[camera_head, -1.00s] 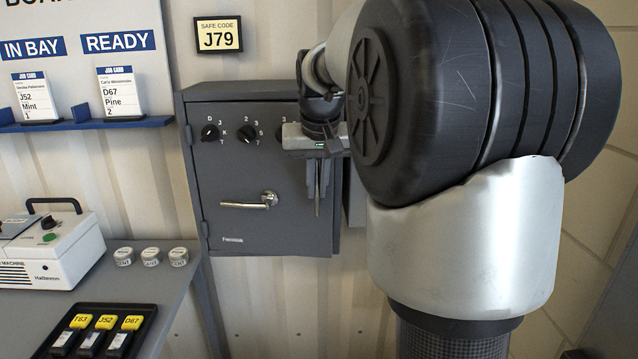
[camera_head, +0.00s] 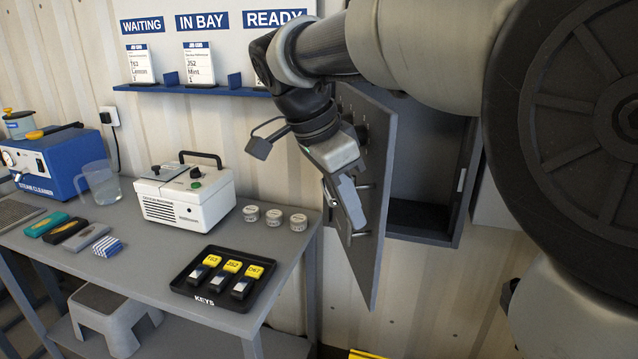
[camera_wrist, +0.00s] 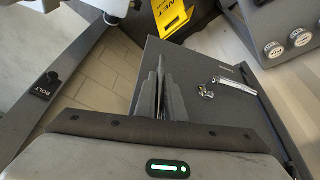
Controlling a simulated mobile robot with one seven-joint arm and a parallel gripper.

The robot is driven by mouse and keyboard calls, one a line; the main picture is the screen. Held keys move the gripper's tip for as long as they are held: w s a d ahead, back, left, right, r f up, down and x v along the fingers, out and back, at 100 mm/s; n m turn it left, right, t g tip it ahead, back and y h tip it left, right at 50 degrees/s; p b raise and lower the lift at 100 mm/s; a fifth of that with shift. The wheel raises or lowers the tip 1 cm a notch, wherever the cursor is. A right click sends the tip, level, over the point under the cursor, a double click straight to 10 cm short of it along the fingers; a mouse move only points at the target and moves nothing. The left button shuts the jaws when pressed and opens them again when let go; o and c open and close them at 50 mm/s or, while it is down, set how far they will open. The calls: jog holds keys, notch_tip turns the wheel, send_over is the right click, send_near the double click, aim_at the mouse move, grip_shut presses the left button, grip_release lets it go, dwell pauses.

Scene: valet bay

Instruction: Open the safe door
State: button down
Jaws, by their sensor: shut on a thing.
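The grey safe door (camera_head: 383,215) stands swung out from the safe (camera_head: 432,225), whose dark inside shows. The door's dials (camera_head: 362,133) face left, partly behind my wrist. My gripper (camera_head: 352,212) is at the door's outer side. In the wrist view, my fingers (camera_wrist: 160,95) are shut at the door's free edge, beside the silver handle (camera_wrist: 235,86), which they appear not to hold. The exact contact is hidden. A BOLT label (camera_wrist: 43,85) shows at the left of the wrist view.
The grey bench (camera_head: 150,225) is left of the door and holds a key tray (camera_head: 205,300), several small tins (camera_head: 274,218), a white machine (camera_head: 183,197) and a blue steam cleaner (camera_head: 55,160). A grey stool (camera_head: 108,315) stands underneath.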

jog(key=w+a+m+p, duration=0.2)
jog(key=w+a+p, duration=0.1)
jog(key=a, duration=0.9)
jog(key=shift+a+g+p, duration=0.15)
jog(key=shift+g+p, duration=0.25)
jog(key=shift+p, duration=0.2)
jog(key=c, duration=1.8)
grip_release()
jog(key=shift+c, duration=0.2)
jog(key=w+p+v, duration=0.1)
jog(key=p+v, duration=0.3)
jog(key=v, duration=1.3)
jog(key=shift+s+r, duration=0.25)
jog(key=shift+s, duration=0.2)
